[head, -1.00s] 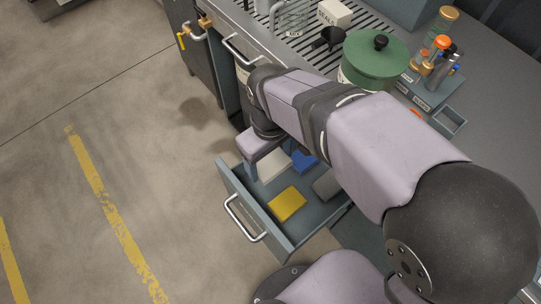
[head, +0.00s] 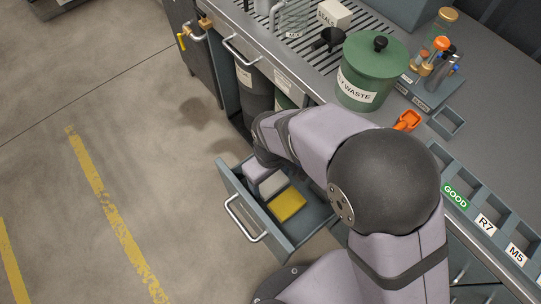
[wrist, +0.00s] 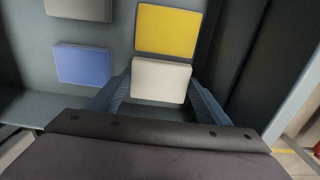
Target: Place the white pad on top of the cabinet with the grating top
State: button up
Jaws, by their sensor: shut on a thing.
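The white pad (wrist: 160,80) lies between my gripper's two fingers in the wrist view, and the jaws are shut on it. It also shows in the head view (head: 273,184), inside the open drawer (head: 240,207). My gripper (wrist: 160,98) is down in the drawer, beside the yellow pad (wrist: 168,30). My wrist partly covers it in the head view. The grating top (head: 300,50) of the cabinet is at the top of the head view, behind the drawer.
A blue pad (wrist: 83,66) and a grey pad (wrist: 82,8) also lie in the drawer. The cabinet below is open.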

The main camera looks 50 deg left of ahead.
aim_at(270, 183)
jog(key=shift+f, duration=0.6)
jog(key=shift+f, duration=0.2)
jog(key=o, duration=1)
jog(key=shift+f+b, duration=0.1)
jog(key=shift+b, duration=0.35)
jog(key=r, duration=0.7)
jog(key=shift+s+r, duration=0.2)
jog(key=shift+r, duration=0.05)
jog(key=shift+c, duration=1)
